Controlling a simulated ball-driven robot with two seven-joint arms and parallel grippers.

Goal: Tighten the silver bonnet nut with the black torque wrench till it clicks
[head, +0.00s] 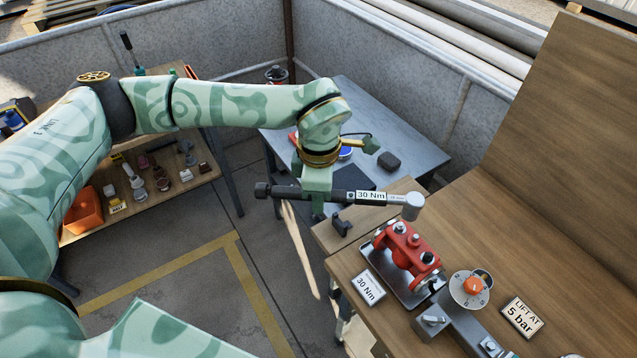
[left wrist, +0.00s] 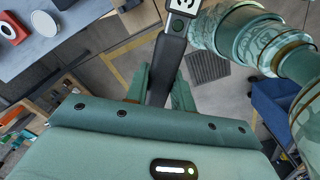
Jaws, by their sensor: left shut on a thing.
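My left gripper (head: 318,203) is shut on the black torque wrench (head: 338,196), near its handle. The wrench lies roughly level, with a "30 Nm" label on its shaft and its silver head (head: 413,205) at the right end. The head appears just above and behind the red valve body (head: 405,248); I cannot tell the height gap. Silver nut-like tops (head: 400,227) show on the red body; which is the bonnet nut is unclear. In the left wrist view the wrench (left wrist: 165,65) runs between my left gripper's fingers (left wrist: 158,88). My right gripper is not in view.
The red valve sits in a grey tray (head: 388,275) on a wooden bench (head: 460,225). A "30 Nm" card (head: 367,287), a round dial with an orange knob (head: 471,287) and a "LIFT AT 5 bar" card (head: 522,318) are nearby. A black holder (head: 342,222) stands at the bench's left.

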